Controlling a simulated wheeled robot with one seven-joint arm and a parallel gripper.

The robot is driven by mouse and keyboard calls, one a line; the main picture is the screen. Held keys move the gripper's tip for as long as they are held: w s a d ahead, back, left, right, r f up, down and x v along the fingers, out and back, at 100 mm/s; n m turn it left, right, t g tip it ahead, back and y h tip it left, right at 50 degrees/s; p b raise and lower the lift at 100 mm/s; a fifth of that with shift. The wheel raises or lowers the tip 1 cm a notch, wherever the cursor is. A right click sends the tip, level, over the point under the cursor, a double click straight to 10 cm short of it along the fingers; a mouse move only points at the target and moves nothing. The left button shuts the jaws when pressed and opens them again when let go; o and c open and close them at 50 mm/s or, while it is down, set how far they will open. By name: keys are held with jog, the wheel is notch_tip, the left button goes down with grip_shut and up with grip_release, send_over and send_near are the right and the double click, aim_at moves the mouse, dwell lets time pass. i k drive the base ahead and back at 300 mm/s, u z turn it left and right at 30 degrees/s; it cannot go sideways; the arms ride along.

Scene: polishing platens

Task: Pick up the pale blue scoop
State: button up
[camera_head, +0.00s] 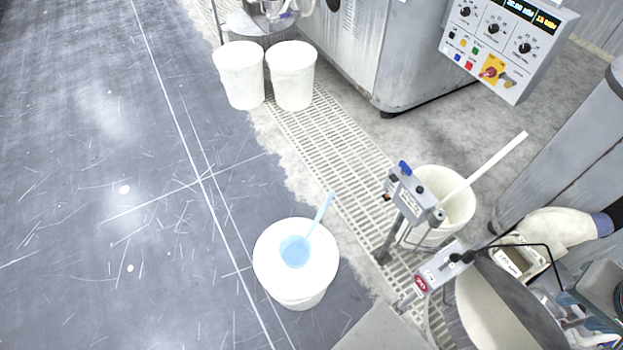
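The pale blue scoop (295,251) rests on the top of a white bucket (299,294) near the bottom middle of the head view. Its rounded bowl lies near the middle of the bucket's white top, and its thin handle points up and to the right, past the rim. I cannot tell whether that white top is a lid or the bucket's contents. I cannot make out my gripper in this view, and nothing is seen holding the scoop.
Two white buckets (240,75) stand at the upper left beside a floor grating (320,135). Right of the scoop, another bucket (456,216) holds a long pale stick, with a metal device at its rim. Machines crowd the right. The dark floor (110,200) on the left is clear.

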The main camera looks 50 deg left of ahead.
aim_at(295, 250)
jog(key=k, duration=1.05)
jog(key=u, duration=1.35)
jog(key=i, duration=1)
jog(key=u, duration=0.05)
